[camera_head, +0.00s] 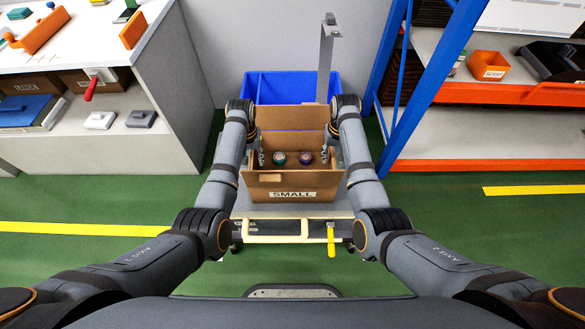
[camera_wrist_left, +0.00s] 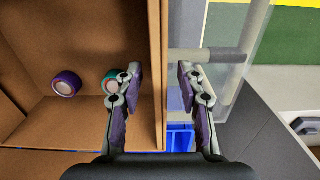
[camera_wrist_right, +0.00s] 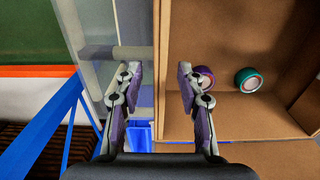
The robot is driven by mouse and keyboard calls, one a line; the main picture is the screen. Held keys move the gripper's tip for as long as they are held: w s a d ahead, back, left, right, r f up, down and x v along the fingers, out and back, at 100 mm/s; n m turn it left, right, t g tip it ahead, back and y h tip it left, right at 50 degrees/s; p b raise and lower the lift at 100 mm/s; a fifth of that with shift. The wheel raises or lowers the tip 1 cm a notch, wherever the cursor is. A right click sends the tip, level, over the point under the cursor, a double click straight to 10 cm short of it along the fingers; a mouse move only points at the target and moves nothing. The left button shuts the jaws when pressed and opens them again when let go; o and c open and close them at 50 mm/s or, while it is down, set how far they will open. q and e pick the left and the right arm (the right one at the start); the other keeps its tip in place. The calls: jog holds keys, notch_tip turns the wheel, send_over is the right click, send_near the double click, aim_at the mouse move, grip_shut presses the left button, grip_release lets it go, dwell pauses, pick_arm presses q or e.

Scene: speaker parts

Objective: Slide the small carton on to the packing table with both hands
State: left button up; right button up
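The open small carton (camera_head: 293,195), labelled SMALL, stands upright on a grey-topped cart (camera_head: 240,205). A green tape roll (camera_head: 279,158) and a purple tape roll (camera_head: 305,158) lie inside it. My left gripper (camera_head: 260,156) is at the carton's left side; in the left wrist view its open fingers (camera_wrist_left: 158,85) straddle a side wall (camera_wrist_left: 155,50). My right gripper (camera_head: 337,155) is at the right side; in the right wrist view its open fingers (camera_wrist_right: 160,85) straddle the opposite wall (camera_wrist_right: 157,40). Gaps show between fingers and walls. I cannot tell which surface is the packing table.
A blue bin (camera_head: 264,88) and a grey post (camera_head: 325,65) stand behind the carton. A white workbench (camera_head: 165,60) is at left. A blue-framed rack (camera_head: 405,90) with an orange SCRAP bin (camera_head: 488,65) is at right. A yellow handle (camera_head: 331,242) hangs at the cart's front.

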pick_arm(q)
jog(key=shift+f, duration=0.35)
pick_arm(e)
jog(key=shift+f, duration=0.35)
pick_arm(q)
jog(key=shift+c, duration=0.3)
pick_arm(e)
jog(key=shift+c, duration=0.3)
pick_arm(q)
grip_shut()
pick_arm(e)
grip_shut()
jog(key=shift+r, duration=0.1)
